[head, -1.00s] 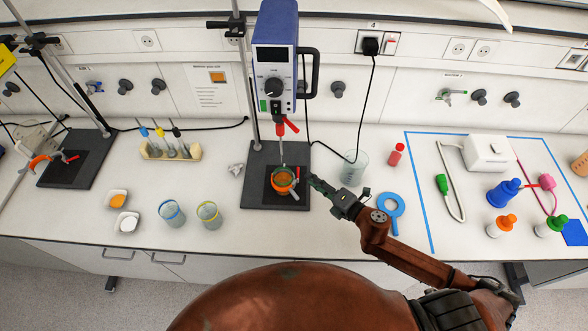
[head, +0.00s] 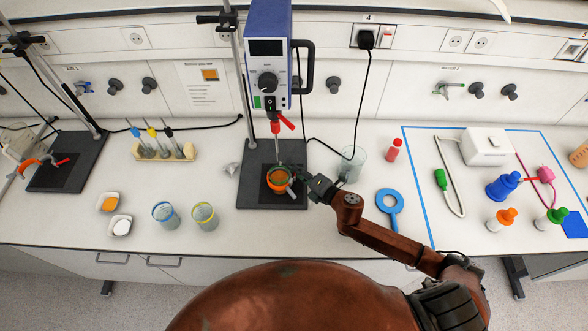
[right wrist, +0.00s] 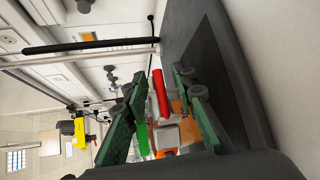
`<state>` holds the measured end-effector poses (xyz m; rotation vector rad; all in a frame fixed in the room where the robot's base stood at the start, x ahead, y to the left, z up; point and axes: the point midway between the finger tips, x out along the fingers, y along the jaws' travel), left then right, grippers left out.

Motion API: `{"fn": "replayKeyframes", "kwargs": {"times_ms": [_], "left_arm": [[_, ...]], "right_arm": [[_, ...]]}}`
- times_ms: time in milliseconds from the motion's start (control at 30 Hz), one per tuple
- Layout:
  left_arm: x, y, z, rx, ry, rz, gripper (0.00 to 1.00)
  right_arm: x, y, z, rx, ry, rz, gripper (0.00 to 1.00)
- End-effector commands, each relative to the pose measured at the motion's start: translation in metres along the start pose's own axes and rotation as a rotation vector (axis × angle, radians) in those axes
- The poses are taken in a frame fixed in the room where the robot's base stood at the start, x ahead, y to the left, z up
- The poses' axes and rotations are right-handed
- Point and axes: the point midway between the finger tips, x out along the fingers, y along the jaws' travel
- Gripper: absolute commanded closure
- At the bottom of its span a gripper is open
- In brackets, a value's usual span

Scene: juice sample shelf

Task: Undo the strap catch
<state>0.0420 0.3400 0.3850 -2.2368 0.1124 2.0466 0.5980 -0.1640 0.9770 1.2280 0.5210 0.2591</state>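An orange strap holder with a green-rimmed vessel (head: 278,180) sits low on the middle stand, under the blue stirrer (head: 268,60). In the right wrist view a red lever (right wrist: 159,95), seemingly the strap catch, shows beside a green piece (right wrist: 143,138) and orange parts (right wrist: 176,106). My right gripper (head: 300,177) is at the right side of the vessel. In the right wrist view its dark green fingers (right wrist: 157,82) are apart, with the red lever between them. I cannot tell whether either finger touches it. My left gripper is not in view.
A glass beaker (head: 352,163) stands close behind my right arm, with a red-capped bottle (head: 393,150) and a blue ring (head: 390,208) to its right. Two beakers (head: 204,216) stand front left. Another stand (head: 68,163) with an orange strap is at far left.

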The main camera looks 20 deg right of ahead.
Motion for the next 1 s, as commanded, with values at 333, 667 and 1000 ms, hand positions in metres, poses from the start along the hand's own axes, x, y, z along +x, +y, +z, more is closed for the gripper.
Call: {"fn": "replayKeyframes", "kwargs": {"times_ms": [333,667,1000], "left_arm": [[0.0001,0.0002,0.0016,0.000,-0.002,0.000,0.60],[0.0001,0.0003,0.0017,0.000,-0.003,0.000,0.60],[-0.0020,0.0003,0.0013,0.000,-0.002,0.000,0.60]], "right_arm": [[-0.0008,-0.0003,0.0006,0.001,-0.001,0.000,0.87],[-0.0010,-0.0004,0.0008,0.001,-0.002,0.000,1.00],[-0.0017,-0.0002,0.0006,0.008,-0.019,-0.004,1.00]]}}
